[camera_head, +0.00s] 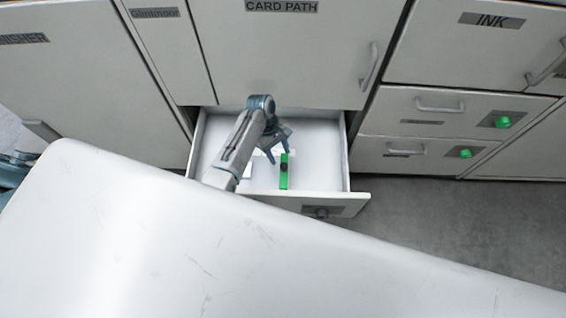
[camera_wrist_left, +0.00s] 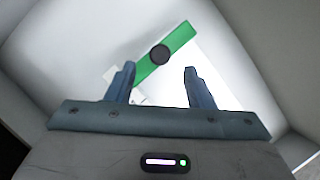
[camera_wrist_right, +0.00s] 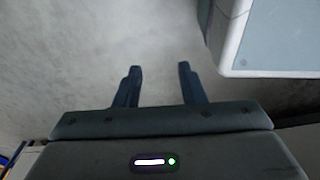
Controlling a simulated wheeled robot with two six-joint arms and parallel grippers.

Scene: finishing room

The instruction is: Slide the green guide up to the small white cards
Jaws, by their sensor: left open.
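The green guide (camera_head: 284,171) is a narrow green bar with a dark round knob, lying in the open drawer (camera_head: 342,165). It also shows in the left wrist view (camera_wrist_left: 181,37), slanting across just beyond my fingers. My left gripper (camera_head: 279,156) is open and empty over the guide's far end; the frames do not settle contact. White patches left of the guide (camera_head: 247,170) look like the small white cards, partly hidden by my left arm; pale pieces also show in the left wrist view (camera_wrist_left: 110,75). My right gripper (camera_wrist_right: 160,67) is open and empty over grey floor.
The drawer's front (camera_head: 310,204) sticks out below the CARD PATH panel (camera_head: 285,45). A large white surface (camera_head: 200,255) fills the foreground. Closed drawers with green knobs (camera_head: 465,153) stand at right. A pale box-like edge (camera_wrist_right: 275,40) is right of my right gripper.

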